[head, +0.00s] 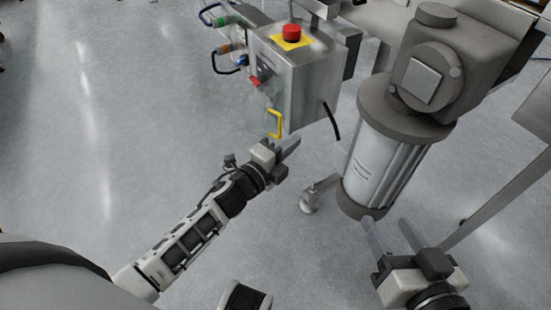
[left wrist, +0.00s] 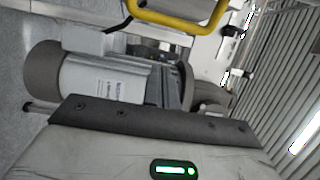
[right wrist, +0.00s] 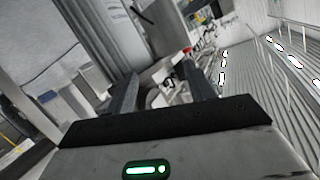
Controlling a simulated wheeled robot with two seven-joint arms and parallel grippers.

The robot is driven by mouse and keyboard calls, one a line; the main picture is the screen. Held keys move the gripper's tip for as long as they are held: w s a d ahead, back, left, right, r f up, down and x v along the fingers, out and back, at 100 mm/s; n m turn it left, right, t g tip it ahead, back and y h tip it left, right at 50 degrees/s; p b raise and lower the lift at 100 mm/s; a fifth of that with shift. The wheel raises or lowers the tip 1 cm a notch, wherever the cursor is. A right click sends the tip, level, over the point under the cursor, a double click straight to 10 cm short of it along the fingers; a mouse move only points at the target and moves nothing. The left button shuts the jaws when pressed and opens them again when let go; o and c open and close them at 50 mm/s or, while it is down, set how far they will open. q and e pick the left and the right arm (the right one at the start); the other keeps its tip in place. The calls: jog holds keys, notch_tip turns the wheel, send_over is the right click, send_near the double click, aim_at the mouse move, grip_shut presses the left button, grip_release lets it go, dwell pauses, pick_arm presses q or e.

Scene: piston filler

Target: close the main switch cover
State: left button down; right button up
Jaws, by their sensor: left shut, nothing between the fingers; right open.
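The main switch cover (head: 258,104) is a clear, faint panel at the left face of the steel control box (head: 305,85). It appears swung out from the box, though its outline is hard to make out. Its yellow handle (head: 275,123) also shows large at the top of the left wrist view (left wrist: 175,22). A red switch (head: 260,77) sits above the panel. My left gripper (head: 289,146) is shut and empty, just below the handle and apparently apart from it. My right gripper (head: 393,236) is open and empty, low at the right.
A red emergency button (head: 291,32) on a yellow plate tops the box. Hoses and connectors (head: 225,45) stick out on its left. The large piston cylinder (head: 375,165) stands right of the box, above a machine foot (head: 310,205).

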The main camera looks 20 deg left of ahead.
aim_at(280, 135)
pick_arm(q)
jog(key=shift+w+a+b, duration=0.2)
jog(key=shift+w+a, duration=0.3)
jog(key=shift+a, duration=0.35)
jog(key=shift+w+a+b, duration=0.15)
jog(key=shift+w+a, duration=0.35)
jog(key=shift+a, duration=0.3)
